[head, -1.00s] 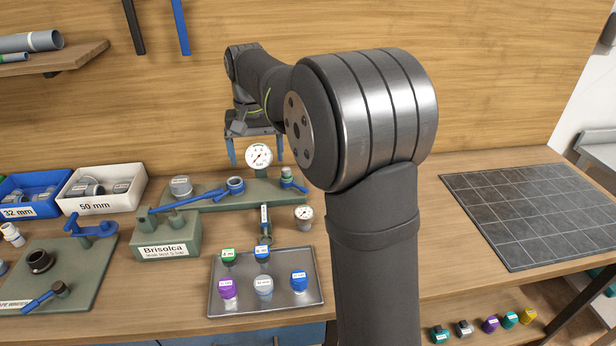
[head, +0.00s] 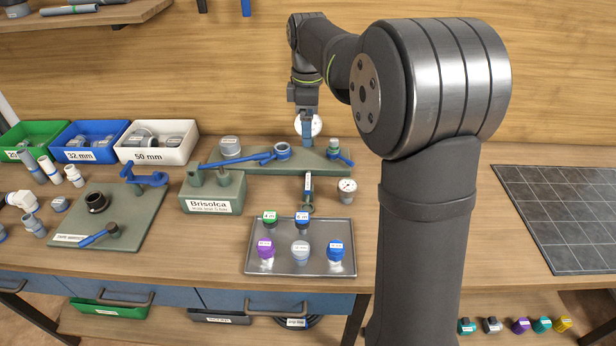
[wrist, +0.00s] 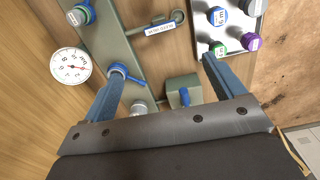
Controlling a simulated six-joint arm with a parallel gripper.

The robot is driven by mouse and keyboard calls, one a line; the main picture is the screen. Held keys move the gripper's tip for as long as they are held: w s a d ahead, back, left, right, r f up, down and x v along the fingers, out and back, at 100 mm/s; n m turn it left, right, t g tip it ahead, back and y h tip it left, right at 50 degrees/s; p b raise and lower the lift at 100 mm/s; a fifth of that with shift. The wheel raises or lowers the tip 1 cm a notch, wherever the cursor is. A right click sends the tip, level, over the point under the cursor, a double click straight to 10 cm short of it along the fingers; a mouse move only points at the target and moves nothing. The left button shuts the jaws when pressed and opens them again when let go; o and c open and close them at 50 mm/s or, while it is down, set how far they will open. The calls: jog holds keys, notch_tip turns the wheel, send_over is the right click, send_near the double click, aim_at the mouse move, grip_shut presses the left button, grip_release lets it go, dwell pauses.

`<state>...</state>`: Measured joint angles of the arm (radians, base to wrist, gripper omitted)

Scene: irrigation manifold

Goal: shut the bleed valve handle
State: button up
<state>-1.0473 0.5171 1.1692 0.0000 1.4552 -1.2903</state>
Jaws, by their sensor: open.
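On the back green manifold plate (head: 310,161), a small valve (head: 335,147) at the right end has a short blue handle (head: 346,161) pointing to the front right. This valve is at the top left of the wrist view (wrist: 78,16). Left of it on the plate is a blue-ringed fitting (head: 282,151) with a blue lever; it also shows in the wrist view (wrist: 118,73). My gripper (head: 306,142) points down over the plate, in front of the white gauge (head: 316,125). Its fingers are apart and empty in the wrist view (wrist: 162,75).
A grey tray (head: 260,272) with several capped fittings stands in front. The Brisolca block (head: 214,195) is left of it. Another board (head: 130,215) with blue handles is at left.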

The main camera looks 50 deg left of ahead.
aim_at(308, 182)
notch_tip(308, 182, down, 17)
jog(key=shift+f, duration=0.2)
dwell(0.3)
jog(key=shift+c, duration=0.2)
jog(key=c, duration=0.9)
